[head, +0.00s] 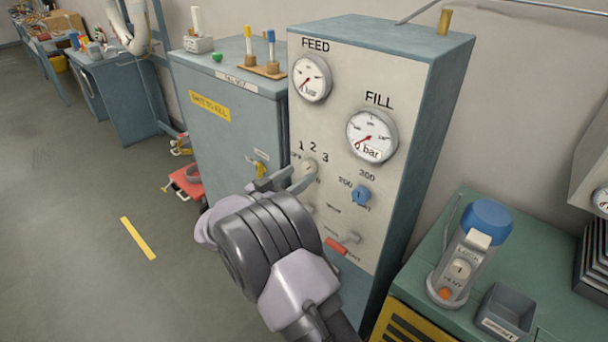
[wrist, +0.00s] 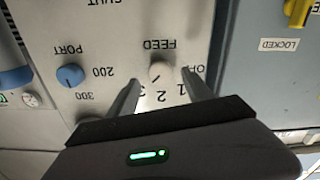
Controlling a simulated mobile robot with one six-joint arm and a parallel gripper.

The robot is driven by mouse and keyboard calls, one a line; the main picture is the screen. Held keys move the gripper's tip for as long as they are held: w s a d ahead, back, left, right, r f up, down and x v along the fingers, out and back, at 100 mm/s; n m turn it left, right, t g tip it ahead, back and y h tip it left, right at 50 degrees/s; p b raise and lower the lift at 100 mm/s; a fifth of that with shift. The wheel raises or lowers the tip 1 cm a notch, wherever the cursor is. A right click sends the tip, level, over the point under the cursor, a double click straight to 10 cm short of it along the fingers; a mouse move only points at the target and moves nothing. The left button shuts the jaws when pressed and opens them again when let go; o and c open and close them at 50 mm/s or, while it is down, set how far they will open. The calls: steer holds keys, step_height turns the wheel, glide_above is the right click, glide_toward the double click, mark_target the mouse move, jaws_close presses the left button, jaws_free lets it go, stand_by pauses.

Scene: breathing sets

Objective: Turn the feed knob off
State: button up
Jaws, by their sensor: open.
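The feed knob (wrist: 160,72) is a small round pale knob on the cream panel, with FEED lettered beside it and OFF, 1, 2 and 3 around it. The wrist view shows the panel upside down. The knob's dark mark points down and left there, towards the 2 and 3 side and away from OFF. My gripper (wrist: 161,76) is open, one finger on each side of the knob, with visible gaps. In the head view my gripper (head: 286,180) is at the panel, partly hiding the knob (head: 309,166) and its lower surroundings.
A blue port knob (head: 361,195) and a red-handled lever (head: 337,246) are close by on the panel. The feed gauge (head: 311,78) and fill gauge (head: 372,136) are above. A blue cabinet (head: 235,130) stands left, a green bench (head: 535,255) right.

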mark_target(306, 169)
steer(key=shift+x, duration=1.6)
jaws_close()
